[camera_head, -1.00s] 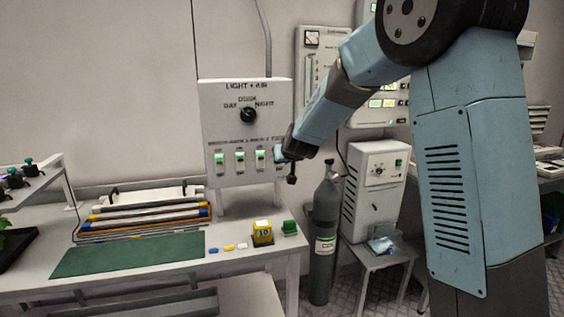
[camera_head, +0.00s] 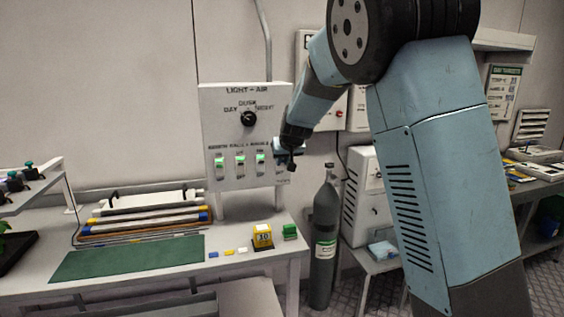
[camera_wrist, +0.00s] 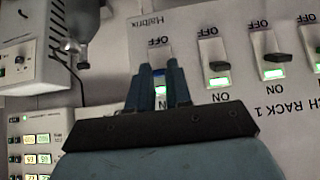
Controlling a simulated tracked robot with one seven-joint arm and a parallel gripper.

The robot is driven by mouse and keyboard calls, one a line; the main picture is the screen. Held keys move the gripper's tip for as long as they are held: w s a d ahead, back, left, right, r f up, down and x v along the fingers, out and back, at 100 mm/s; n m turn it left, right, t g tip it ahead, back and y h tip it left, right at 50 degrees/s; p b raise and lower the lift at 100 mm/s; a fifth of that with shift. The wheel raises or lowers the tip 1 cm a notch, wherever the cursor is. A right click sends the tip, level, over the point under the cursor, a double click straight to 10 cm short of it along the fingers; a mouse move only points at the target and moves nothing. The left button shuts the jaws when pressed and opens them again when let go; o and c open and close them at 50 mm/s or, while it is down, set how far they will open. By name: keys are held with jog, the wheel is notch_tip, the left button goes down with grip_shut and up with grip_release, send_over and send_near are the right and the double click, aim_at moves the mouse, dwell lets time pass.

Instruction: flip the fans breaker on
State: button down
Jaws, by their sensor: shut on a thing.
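The white LIGHT - AIR panel (camera_head: 217,130) shows in the head view with a row of breakers and a dial above. My gripper (camera_head: 280,150) is at the row's right end and hides the breaker there. In the wrist view, which sees the panel upside down, my gripper (camera_wrist: 162,80) has its two fingers close together around that end breaker, taken as the fans breaker (camera_wrist: 160,88). The neighbouring breakers (camera_wrist: 215,58) show dark levers and lit green windows by ON.
A grey gas cylinder (camera_head: 325,240) and a white cabinet (camera_head: 368,200) stand to the right.

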jog(key=shift+w+a+r+g+h, duration=0.2)
jog(key=shift+r+g+h, duration=0.15)
jog(key=shift+g, duration=0.55)
jog(key=c, duration=1)
grip_release()
jog(key=shift+d, duration=0.1)
jog(key=shift+c, duration=0.2)
jog(key=v, duration=1.3)
jog(key=shift+r, duration=0.25)
jog(key=shift+s+d, duration=0.1)
jog(key=shift+d, duration=0.05)
